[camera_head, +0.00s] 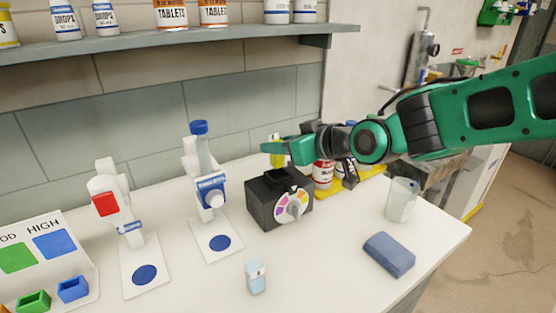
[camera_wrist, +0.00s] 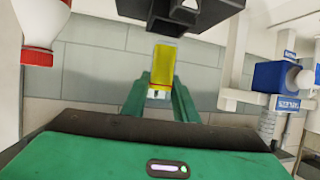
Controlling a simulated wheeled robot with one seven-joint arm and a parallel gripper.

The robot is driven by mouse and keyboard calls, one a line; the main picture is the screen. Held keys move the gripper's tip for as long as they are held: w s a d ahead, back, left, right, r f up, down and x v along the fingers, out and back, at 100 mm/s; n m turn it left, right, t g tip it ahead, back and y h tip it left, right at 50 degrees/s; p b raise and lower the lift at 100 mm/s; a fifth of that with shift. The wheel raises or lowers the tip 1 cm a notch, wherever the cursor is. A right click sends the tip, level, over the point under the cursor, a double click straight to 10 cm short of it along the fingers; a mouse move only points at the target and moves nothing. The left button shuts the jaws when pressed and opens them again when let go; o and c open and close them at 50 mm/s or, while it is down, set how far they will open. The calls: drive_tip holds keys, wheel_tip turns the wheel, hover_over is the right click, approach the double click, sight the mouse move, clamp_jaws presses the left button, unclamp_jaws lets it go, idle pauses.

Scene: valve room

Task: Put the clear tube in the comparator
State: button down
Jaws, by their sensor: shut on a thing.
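My gripper (camera_head: 272,147) is shut on a tube of yellow liquid (camera_head: 277,155), which also shows between the fingertips in the wrist view (camera_wrist: 162,68). I hold it upright behind and above the comparator (camera_head: 262,206), apart from it. The comparator is a black box with a multicoloured dial on its front; its dark top shows at the upper edge of the wrist view (camera_wrist: 150,10), with a square opening. A small pale-blue vial (camera_head: 255,277) stands on the front of the counter. The tube's lower end is partly hidden in the head view.
Two white dispensers on stands, with a red part (camera_head: 105,204) and a blue part (camera_head: 211,190), are left of the comparator. A clear cup (camera_head: 402,200) and a blue sponge (camera_head: 388,254) are at right. Bottles stand on a yellow tray (camera_head: 368,176) behind. A shelf (camera_head: 150,42) runs above.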

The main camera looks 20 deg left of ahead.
sight(283, 159)
drive_tip(key=shift+w+f, duration=0.15)
drive_tip(key=shift+f, duration=1.85)
drive_tip(key=shift+f, duration=0.1)
drive_tip(key=c, duration=1.4)
unclamp_jaws()
drive_tip(key=v, duration=1.2)
drive_tip(key=shift+d, duration=0.1)
